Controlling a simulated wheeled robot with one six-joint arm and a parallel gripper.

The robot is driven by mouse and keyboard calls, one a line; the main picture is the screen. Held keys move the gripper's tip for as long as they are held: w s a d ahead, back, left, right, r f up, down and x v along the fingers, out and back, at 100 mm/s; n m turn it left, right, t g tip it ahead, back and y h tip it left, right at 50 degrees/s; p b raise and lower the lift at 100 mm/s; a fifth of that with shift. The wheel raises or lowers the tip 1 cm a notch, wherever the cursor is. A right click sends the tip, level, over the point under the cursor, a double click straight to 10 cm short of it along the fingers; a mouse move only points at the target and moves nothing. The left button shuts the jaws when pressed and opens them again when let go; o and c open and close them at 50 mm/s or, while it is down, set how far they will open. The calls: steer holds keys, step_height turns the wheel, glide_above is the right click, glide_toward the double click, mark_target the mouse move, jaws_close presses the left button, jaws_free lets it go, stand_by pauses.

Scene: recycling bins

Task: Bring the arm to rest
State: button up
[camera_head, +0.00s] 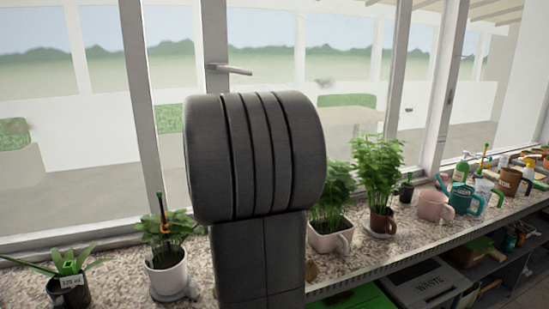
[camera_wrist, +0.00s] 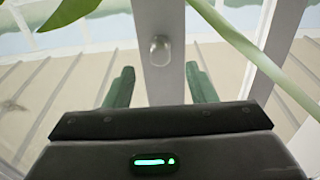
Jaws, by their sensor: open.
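My gripper (camera_wrist: 160,85) shows in the wrist view with its two dark green fingers apart and nothing between them. Behind the gap is a pale post with a round metal knob (camera_wrist: 160,50). Green plant leaves (camera_wrist: 235,35) hang across the top of the wrist view, close to the camera. In the head view my dark grey arm stands upright in the middle and hides part of the sill and window. My gripper does not show in the head view.
A speckled window sill (camera_head: 345,262) holds a plant in a white pot (camera_head: 167,277), a spiky plant (camera_head: 70,285), more potted plants (camera_head: 378,180), a pink watering can (camera_head: 434,205) and a teal one (camera_head: 463,198). Below, at right, are a bin marked WASTE (camera_head: 430,284) and a green bin (camera_head: 355,301).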

steer(key=w+a+b, duration=0.3)
steer(key=shift+w+f, duration=0.15)
steer(key=shift+w, duration=0.15)
stand_by(0.6)
steer(key=shift+s, duration=0.1)
